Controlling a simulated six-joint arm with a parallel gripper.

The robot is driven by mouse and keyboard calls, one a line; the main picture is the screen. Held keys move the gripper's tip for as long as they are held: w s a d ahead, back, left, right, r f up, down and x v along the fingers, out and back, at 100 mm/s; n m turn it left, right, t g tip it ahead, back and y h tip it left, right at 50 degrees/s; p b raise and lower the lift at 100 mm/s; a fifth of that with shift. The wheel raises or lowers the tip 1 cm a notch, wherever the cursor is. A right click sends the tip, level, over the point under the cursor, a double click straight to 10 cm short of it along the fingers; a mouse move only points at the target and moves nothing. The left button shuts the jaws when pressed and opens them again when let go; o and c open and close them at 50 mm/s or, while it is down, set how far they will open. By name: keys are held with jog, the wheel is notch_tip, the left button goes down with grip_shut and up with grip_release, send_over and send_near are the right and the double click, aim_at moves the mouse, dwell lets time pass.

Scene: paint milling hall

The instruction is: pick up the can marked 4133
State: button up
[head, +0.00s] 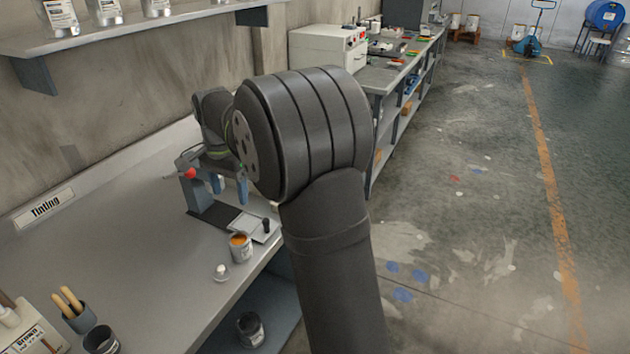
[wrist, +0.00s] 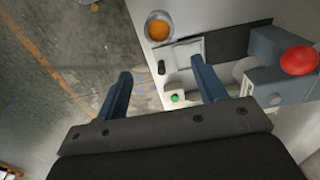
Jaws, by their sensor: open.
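My gripper (head: 229,188) is open and empty above the back of the tinting bench, partly hidden behind my arm; its two blue fingers also show apart in the wrist view (wrist: 160,72). An open can of orange paint (head: 240,248) stands upright near the bench's front edge. It also shows in the wrist view (wrist: 159,27), beyond the fingertips. A dark can (head: 101,340) stands at the lower left and another can (head: 250,328) sits on the shelf below. Labelled cans (head: 60,17) stand on the wall shelf. I cannot read 4133 on any can.
A grey device with a red knob (head: 191,173) and a dark base stands on the bench by my gripper. A small clear-topped item (head: 221,272) is beside the orange can. A brush pot (head: 78,316) is at left. The bench middle (head: 150,255) is clear.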

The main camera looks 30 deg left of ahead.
jog(key=n, duration=1.4)
send_near(240, 247)
jog(key=f, duration=0.2)
jog(key=w+a+f, duration=0.1)
jog(key=f, duration=0.1)
jog(key=w+a+f, duration=0.1)
jog(key=f, duration=0.1)
jog(key=shift+w+a+f, duration=0.2)
jog(key=shift+w+f, duration=0.05)
jog(key=shift+f, duration=0.05)
jog(key=f, duration=0.5)
jog(key=shift+s+d+f, duration=0.2)
jog(key=shift+f, duration=0.1)
jog(key=c, duration=0.8)
